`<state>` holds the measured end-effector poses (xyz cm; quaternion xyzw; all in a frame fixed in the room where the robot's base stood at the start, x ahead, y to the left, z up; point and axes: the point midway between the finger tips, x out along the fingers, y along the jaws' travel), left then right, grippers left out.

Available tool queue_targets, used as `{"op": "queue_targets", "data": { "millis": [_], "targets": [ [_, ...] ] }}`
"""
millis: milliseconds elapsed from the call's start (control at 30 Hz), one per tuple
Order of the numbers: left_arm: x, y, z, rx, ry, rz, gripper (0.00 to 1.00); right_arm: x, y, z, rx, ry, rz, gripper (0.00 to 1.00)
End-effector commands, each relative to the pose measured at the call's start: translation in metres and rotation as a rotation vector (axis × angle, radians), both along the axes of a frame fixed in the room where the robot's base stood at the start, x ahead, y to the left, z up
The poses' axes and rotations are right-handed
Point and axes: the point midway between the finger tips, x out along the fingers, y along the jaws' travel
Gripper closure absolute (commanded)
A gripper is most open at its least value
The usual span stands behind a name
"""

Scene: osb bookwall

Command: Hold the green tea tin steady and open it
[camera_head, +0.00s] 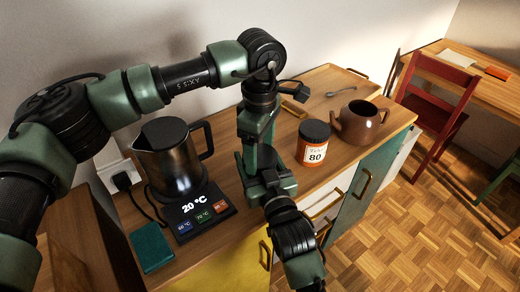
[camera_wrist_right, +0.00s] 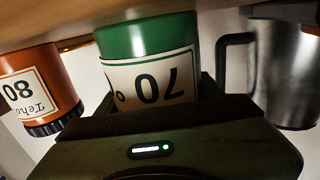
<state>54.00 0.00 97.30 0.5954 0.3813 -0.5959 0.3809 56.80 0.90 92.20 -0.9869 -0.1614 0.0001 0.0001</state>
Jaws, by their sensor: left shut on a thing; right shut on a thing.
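The green tea tin (camera_wrist_right: 148,45) fills the middle of the right wrist view, which looks upside down. Its cream label reads 70. My right gripper (camera_wrist_right: 160,105) is shut on the tin, with a dark finger on each side. In the head view my right gripper (camera_head: 262,178) reaches in from the bottom over the counter. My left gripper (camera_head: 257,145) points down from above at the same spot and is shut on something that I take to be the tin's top. The grippers hide the tin there, so I cannot tell how its lid sits.
A wooden tray (camera_head: 335,77) lies behind.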

Motion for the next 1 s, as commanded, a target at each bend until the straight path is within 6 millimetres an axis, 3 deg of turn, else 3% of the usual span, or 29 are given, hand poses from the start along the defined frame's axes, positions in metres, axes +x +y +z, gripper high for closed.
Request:
{"op": "queue_targets", "data": {
  "millis": [367, 400, 467, 1000],
  "targets": [
    [0.0008, -0.0002, 0.0008, -0.001, -0.003, 0.072, 0.75, -0.0003, 0.0007, -0.0001, 0.000, 0.000, 0.001, 1.00],
    [0.0009, -0.0003, 0.0008, -0.003, -0.003, 0.072, 0.19, -0.0003, 0.0007, -0.0001, 0.000, 0.000, 0.001, 1.00],
    [0.0009, -0.0002, 0.0007, -0.001, -0.003, 0.071, 0.05, -0.0003, 0.0007, -0.0001, 0.000, 0.000, 0.001, 1.00],
    [-0.0021, -0.0005, 0.0000, 0.002, 0.006, 0.065, 0.05, 0.0008, -0.0012, -0.0003, -0.001, 0.001, -0.002, 1.00]
  ]
}}
